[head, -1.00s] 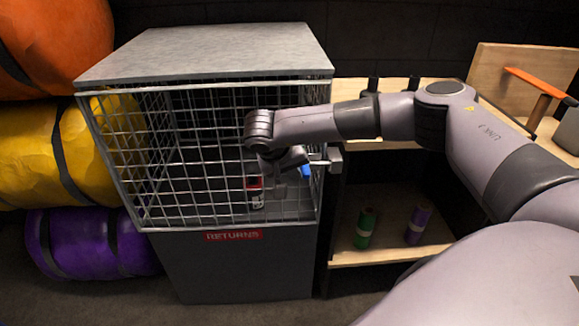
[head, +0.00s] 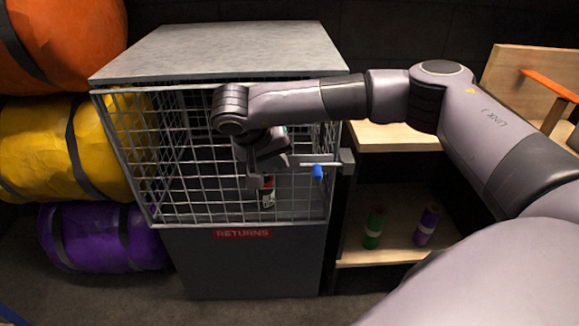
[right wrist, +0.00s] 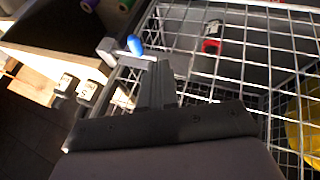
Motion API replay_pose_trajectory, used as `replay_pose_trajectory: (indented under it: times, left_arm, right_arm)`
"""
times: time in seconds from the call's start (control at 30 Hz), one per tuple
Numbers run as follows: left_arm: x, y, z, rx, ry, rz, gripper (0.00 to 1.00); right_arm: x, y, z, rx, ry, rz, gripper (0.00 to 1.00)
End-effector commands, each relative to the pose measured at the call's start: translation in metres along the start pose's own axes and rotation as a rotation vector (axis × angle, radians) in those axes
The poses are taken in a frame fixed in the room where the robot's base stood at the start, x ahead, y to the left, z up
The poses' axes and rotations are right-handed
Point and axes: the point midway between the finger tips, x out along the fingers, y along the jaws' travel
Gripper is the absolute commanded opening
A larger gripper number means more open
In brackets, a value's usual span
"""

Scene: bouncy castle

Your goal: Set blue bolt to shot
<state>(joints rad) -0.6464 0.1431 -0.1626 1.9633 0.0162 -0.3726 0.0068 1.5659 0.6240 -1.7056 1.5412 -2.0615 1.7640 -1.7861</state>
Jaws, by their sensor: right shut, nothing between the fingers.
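The blue bolt's knob (head: 317,172) hangs from a metal rod at the right front edge of the wire cage (head: 180,200). The knob also shows in the right wrist view (right wrist: 134,45), beside a grey bracket (right wrist: 107,48). I cannot tell how far the rod reaches into the bracket. My right gripper (head: 254,181) is in front of the cage mesh, left of the knob and apart from it. In the right wrist view its fingers (right wrist: 158,82) are together and empty, just below the knob. My left gripper is not in view.
A red RETURNS label (head: 242,233) is below. Shelves on the right hold a green roll (head: 373,229) and a purple roll (head: 427,226). Rolled bundles, one yellow (head: 40,150), stack at the left.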

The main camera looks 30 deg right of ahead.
Motion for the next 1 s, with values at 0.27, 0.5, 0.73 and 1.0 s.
replay_pose_trajectory:
  times: [0.27, 0.5, 0.73, 1.0]
  left_arm:
    - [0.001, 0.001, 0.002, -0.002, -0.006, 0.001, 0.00]
    - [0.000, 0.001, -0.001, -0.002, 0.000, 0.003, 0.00]
    - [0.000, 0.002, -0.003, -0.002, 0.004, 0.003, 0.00]
    - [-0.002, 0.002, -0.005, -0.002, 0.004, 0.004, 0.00]
  right_arm:
    - [-0.026, -0.001, 0.000, -0.002, 0.000, -0.001, 0.00]
    - [-0.027, 0.000, 0.000, -0.002, 0.000, -0.001, 0.00]
    - [-0.027, 0.000, 0.000, -0.002, 0.000, -0.001, 0.00]
    - [-0.022, -0.039, 0.042, -0.002, -0.125, -0.131, 0.00]
